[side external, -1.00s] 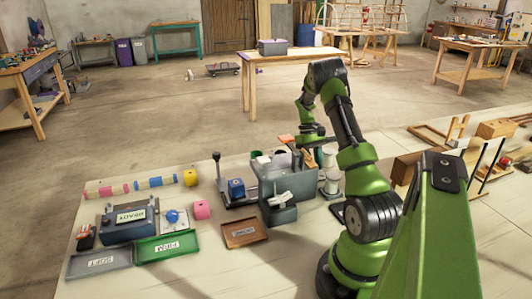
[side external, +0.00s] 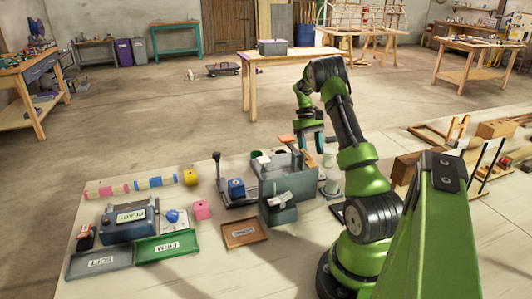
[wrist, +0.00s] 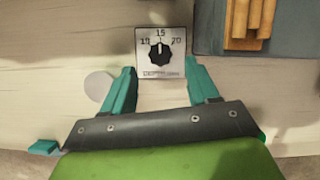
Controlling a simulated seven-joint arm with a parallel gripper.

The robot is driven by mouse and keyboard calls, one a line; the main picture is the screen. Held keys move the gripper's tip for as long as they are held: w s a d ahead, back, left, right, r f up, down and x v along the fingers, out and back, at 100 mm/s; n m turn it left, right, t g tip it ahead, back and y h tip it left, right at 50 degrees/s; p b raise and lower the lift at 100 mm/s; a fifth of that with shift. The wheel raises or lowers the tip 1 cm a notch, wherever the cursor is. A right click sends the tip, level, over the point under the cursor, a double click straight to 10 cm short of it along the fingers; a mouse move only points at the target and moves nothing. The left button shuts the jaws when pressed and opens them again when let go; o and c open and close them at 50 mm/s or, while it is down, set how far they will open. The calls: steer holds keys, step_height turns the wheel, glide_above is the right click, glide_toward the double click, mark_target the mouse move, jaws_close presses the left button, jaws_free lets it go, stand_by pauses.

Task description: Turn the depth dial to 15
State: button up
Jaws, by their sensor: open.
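The depth dial (wrist: 159,53) is a black knob on a small white plate marked 10, 15 and 20. It shows upper middle in the wrist view. A small light mark on the knob's top edge appears to point up toward 15. My gripper (wrist: 161,76) is open, with its teal fingertips apart below the left and right sides of the plate, and nothing between them. In the side external view my gripper (side external: 310,141) is beyond the grey bending machine (side external: 283,180); I cannot make out the dial there.
In the wrist view a grey block with wooden laths (wrist: 248,22) is right of the dial, and a pale disc (wrist: 100,86) lies left of my fingers. White spools (side external: 331,178) stand near my arm. A brown tray (side external: 243,233) and green tray (side external: 166,246) lie in front.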

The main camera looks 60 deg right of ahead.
steer(key=v, duration=1.2)
steer(key=shift+s, duration=0.1)
steer(key=w+a+r+t+h, duration=0.2)
steer(key=w+a+t, duration=0.1)
steer(key=a, duration=0.9)
steer(key=w+a+r+t+h, duration=0.1)
steer(key=w+a+r+t, duration=0.15)
steer(key=a, duration=1.05)
steer(key=s+a+r+n+t+y, duration=0.1)
steer(key=s+a, duration=0.3)
steer(key=a, duration=0.6)
steer(key=s+a+r+n+t+y, duration=0.1)
steer(key=s+a+t, duration=0.3)
steer(key=a, duration=0.6)
steer(key=shift+s+a+r+n, duration=0.25)
steer(key=shift+s+n, duration=0.05)
steer(key=shift+n, duration=0.3)
